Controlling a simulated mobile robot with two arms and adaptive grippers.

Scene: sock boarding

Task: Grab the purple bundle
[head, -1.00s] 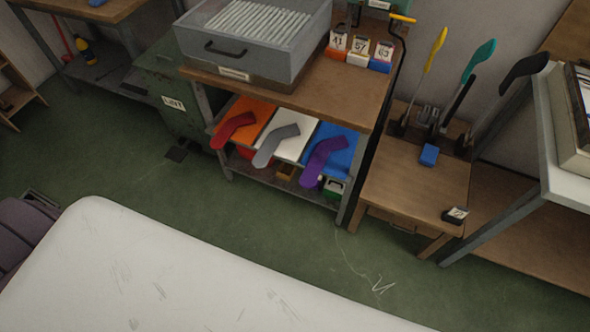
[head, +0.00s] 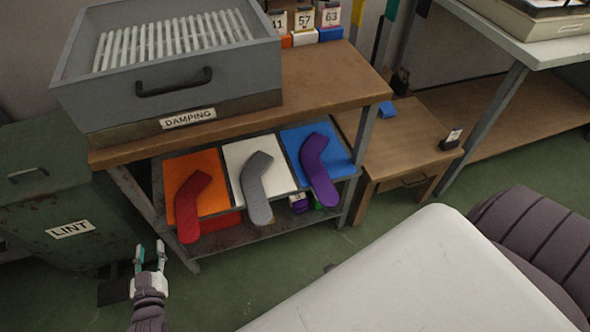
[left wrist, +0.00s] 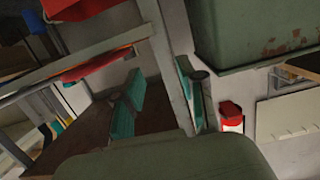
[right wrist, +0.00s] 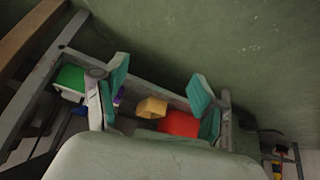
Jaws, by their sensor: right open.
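A purple sock-shaped bundle (head: 318,168) lies on a blue board (head: 338,150), at the right end of the shelf below the damping drawer in the head view. Its lower end hangs over the board's front edge. My left gripper (head: 149,256) is open and empty, low at the rack's left, by the lint bin. In the left wrist view it also shows open (left wrist: 160,100). My right gripper is outside the head view. In the right wrist view it is open (right wrist: 161,92), with lower-shelf items beyond it. A small purple patch (right wrist: 118,97) there is too covered to identify.
A red sock (head: 188,205) lies on an orange board and a grey sock (head: 257,187) on a white board. The damping drawer (head: 180,80) stands above. The lint bin (head: 60,195) is at left, a wooden table (head: 400,135) at right. My white base fills the lower right.

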